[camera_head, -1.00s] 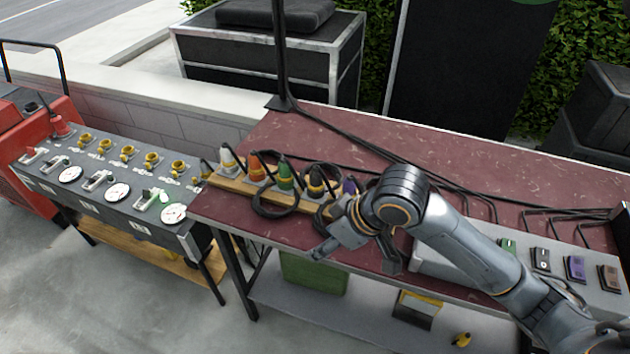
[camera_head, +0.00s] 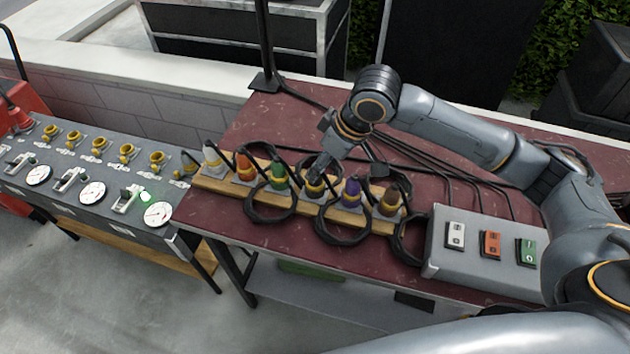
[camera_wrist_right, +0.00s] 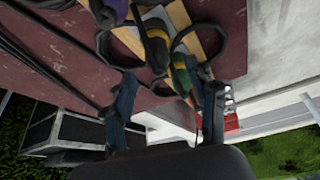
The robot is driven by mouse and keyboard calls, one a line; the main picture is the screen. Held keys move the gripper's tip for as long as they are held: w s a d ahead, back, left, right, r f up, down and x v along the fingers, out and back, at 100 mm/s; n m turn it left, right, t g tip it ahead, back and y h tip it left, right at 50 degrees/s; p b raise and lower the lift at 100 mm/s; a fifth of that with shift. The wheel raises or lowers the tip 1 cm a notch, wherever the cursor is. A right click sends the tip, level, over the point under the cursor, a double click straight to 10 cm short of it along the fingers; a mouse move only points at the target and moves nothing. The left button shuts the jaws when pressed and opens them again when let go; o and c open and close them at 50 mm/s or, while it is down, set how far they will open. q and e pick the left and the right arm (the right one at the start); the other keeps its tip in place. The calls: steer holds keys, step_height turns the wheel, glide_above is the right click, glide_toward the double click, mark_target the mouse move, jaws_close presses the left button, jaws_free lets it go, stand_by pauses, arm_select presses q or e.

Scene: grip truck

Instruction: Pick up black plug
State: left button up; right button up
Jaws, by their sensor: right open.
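The black plug (camera_head: 315,187) has a yellow band and stands upright in the wooden rack (camera_head: 230,192), between the green plug (camera_head: 279,180) and the purple plug (camera_head: 351,193). My right gripper (camera_head: 320,168) is just above and behind the black plug and partly hides its top. In the right wrist view the right gripper (camera_wrist_right: 167,95) is open, its fingers spread apart. The black plug (camera_wrist_right: 157,47) lies ahead of the gap, with the green plug (camera_wrist_right: 181,76) nearer the right finger. I cannot tell whether any finger touches a plug. My left gripper is not in view.
White (camera_head: 212,161), orange (camera_head: 245,168) and brown (camera_head: 390,204) plugs share the rack. Black cables loop around it. A grey switch box (camera_head: 480,270) stands to the right. A grey panel (camera_head: 125,205) with yellow sockets is at the left. The red tabletop (camera_head: 270,120) behind the rack is mostly clear.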

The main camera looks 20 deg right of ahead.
steer(key=shift+p+x, duration=0.3)
steer(key=shift+x, duration=2.05)
steer(key=shift+w+f, duration=0.2)
steer(key=shift+f, duration=0.4)
steer(key=shift+s, duration=0.1)
steer(key=shift+c, duration=1.2)
steer(key=c, duration=0.7)
jaws_close()
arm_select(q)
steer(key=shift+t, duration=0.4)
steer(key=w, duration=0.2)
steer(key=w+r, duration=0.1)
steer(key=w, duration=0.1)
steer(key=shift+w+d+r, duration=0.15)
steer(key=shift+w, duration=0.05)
arm_select(e)
steer(key=shift+r, duration=0.1)
